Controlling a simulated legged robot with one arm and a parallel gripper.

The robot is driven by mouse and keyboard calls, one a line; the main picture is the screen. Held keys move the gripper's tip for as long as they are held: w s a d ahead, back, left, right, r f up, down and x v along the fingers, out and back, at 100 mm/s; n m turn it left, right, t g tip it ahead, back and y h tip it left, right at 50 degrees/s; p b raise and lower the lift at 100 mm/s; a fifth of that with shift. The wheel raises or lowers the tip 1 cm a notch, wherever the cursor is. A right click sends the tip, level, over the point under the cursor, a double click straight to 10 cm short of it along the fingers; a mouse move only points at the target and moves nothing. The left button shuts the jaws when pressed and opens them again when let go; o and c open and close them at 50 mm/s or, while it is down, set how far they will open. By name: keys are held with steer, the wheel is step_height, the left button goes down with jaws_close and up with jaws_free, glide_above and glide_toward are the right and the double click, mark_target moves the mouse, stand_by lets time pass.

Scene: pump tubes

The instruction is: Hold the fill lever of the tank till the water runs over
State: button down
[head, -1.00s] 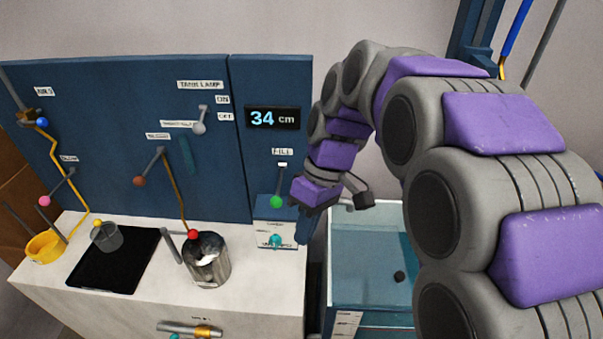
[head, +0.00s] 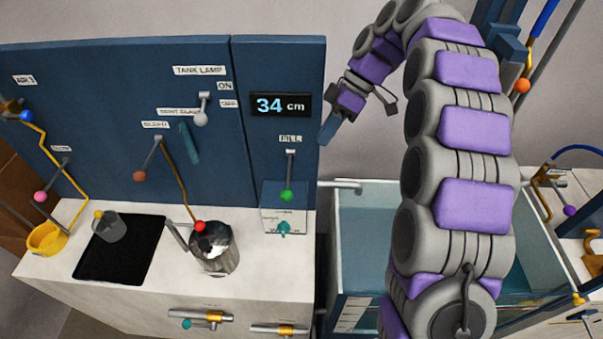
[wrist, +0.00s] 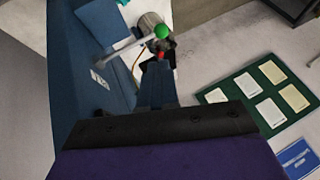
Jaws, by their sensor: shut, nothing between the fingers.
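The fill lever (head: 290,172) hangs down from the blue panel under its FILL label and ends in a green knob (head: 287,195). The knob also shows in the wrist view (wrist: 161,31), beyond my fingers. My gripper (head: 325,137) is shut and empty, above and to the right of the knob, apart from it, near the panel's right edge. The tank (head: 344,262) stands right of the counter with water inside, partly hidden by my arm. The display (head: 281,104) reads 34 cm. No water over the tank rim is visible.
A metal pot (head: 213,250) with a red knob above it stands on the counter (head: 140,262). A small white-and-blue box (head: 284,215) is behind the green knob. A tank lamp switch (head: 202,110) is on the panel. Another counter stands at far right.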

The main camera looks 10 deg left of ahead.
mark_target(290, 191)
stand_by(0.3)
steer(key=b+x, duration=0.1)
steer(key=x, duration=1.3)
steer(key=shift+s, duration=0.1)
step_height(290, 191, down, 7)
steer(key=n+t+b, duration=0.1)
steer(key=t+b, duration=0.2)
steer(key=b, duration=0.8)
steer(key=shift+s+d+r+t, duration=0.15)
steer(key=shift+s+r+t, duration=0.1)
steer(key=shift+s+t, duration=0.1)
